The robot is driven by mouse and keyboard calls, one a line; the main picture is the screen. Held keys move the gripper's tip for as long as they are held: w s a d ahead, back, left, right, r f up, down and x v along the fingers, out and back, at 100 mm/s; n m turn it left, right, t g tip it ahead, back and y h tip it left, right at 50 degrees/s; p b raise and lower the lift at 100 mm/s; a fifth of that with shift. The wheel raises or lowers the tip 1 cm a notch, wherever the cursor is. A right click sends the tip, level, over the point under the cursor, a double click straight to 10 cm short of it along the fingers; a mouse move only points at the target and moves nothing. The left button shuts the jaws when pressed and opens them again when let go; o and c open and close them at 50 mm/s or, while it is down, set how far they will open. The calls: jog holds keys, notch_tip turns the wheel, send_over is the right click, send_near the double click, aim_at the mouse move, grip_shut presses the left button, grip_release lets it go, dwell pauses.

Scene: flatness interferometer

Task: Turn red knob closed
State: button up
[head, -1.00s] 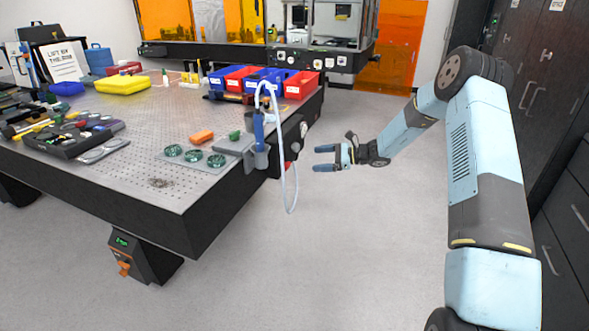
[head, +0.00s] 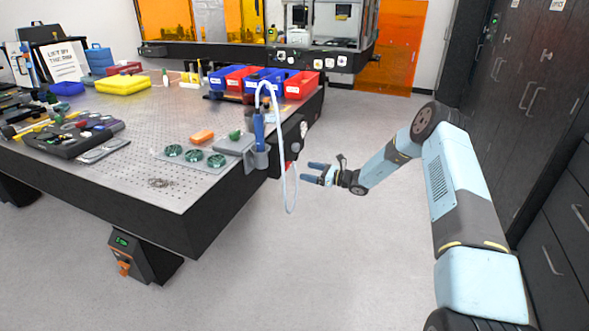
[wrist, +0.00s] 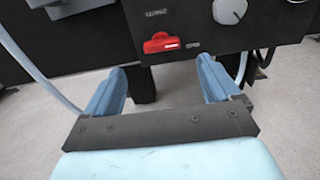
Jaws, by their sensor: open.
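The red knob (wrist: 161,42) is on the dark panel on the table's side, in the upper middle of the wrist view. It lies roughly sideways, with small printed labels above it and to its right. In the head view the red knob (head: 289,165) is a small spot beside the hanging tube. My gripper (wrist: 163,72) is open and empty, its two blue fingers pointing at the panel below the knob, one to each side. In the head view my gripper (head: 314,174) is just right of the panel, apart from the knob.
A grey round dial (wrist: 230,11) is right of the red knob. A pale tube (head: 292,195) hangs in a loop in front of the panel, near my gripper. The perforated table (head: 130,180) holds tools and bins. The floor to the right is clear.

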aim_at(289, 167)
jog(key=x, duration=0.8)
